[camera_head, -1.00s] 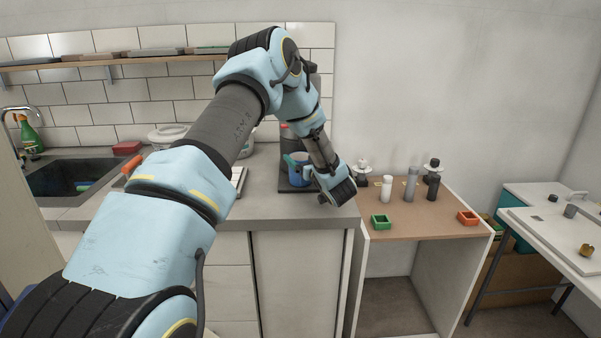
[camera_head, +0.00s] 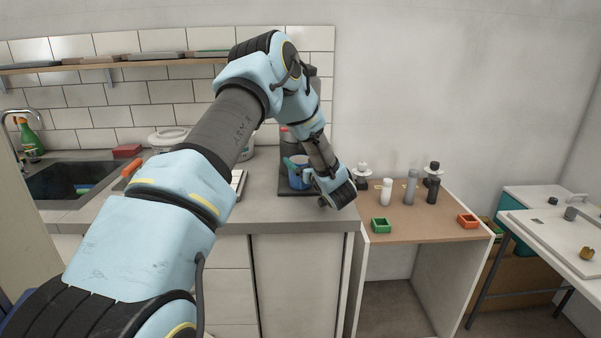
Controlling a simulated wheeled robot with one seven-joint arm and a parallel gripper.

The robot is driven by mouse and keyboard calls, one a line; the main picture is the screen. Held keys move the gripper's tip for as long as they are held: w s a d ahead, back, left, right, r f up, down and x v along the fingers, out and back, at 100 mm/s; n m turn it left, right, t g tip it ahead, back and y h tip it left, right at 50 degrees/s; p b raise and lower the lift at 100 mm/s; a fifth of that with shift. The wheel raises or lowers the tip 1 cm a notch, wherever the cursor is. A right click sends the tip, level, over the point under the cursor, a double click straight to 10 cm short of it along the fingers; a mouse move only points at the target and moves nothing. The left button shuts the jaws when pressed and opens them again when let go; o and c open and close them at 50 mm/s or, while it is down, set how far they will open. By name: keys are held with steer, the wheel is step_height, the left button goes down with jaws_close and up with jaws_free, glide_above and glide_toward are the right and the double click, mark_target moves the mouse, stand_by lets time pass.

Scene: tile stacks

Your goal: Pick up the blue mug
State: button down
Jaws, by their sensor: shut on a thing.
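The blue mug (camera_head: 299,177) stands at the right end of the grey counter (camera_head: 262,212), on a dark base. My gripper (camera_head: 308,179) is at the mug's right side, coming in from the right, and is shut on it. The fingertips are small and partly hidden by my wrist and the mug. I cannot tell whether the mug is lifted clear of the dark base.
A dark appliance with a red part (camera_head: 285,134) stands just behind the mug. A lower wooden table (camera_head: 417,222) to the right holds a green tray (camera_head: 380,225), an orange tray (camera_head: 468,220) and several bottles. A sink (camera_head: 70,177) is at the left.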

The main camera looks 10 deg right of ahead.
steer(key=shift+r, duration=0.3)
